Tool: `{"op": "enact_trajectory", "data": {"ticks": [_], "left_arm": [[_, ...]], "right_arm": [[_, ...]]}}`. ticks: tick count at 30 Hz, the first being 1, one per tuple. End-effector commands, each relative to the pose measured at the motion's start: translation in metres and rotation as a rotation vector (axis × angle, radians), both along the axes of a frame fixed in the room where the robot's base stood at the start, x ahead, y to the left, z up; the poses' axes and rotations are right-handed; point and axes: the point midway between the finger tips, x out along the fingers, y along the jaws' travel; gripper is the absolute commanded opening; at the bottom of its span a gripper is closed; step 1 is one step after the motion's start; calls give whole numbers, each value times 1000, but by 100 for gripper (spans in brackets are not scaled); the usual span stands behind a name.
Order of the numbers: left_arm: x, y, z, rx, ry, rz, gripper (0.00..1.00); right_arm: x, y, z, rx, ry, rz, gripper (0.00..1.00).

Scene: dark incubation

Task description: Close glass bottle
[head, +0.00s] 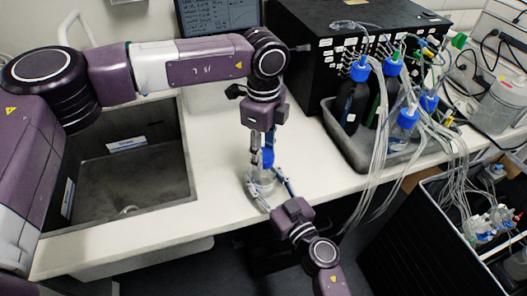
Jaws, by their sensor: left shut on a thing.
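A clear glass bottle (261,184) stands upright near the front edge of the white counter. A blue cap (267,158) is at its top; whether it is seated on the neck cannot be made out. My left gripper (262,160) points down from above and is shut on the blue cap. My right gripper (268,180) reaches in from the front, with its fingers on either side of the bottle. Whether those fingers press on the glass cannot be told.
A sink (130,175) lies to the left. A grey tray (345,150) with several blue-capped bottles and hanging tubes stands to the right, before a black instrument (310,75). A monitor (218,15) is at the back. The white counter (215,190) beside the bottle is clear.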

Motion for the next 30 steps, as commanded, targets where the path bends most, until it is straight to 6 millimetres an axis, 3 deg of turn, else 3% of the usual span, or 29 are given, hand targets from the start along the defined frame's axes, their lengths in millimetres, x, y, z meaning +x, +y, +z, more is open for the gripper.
{"op": "enact_trajectory", "data": {"ticks": [5, 8, 30], "left_arm": [[0, 0, 0, 0, 0, -37, 8], [0, 0, 0, -1, 0, -153, 8], [0, 0, -1, -1, -1, -1532, 8]], "right_arm": [[0, 0, -1, 0, 1, -1, 0], [0, 0, -1, 0, 1, -1, 0], [0, 0, -1, 0, 1, 0, 0]]}}
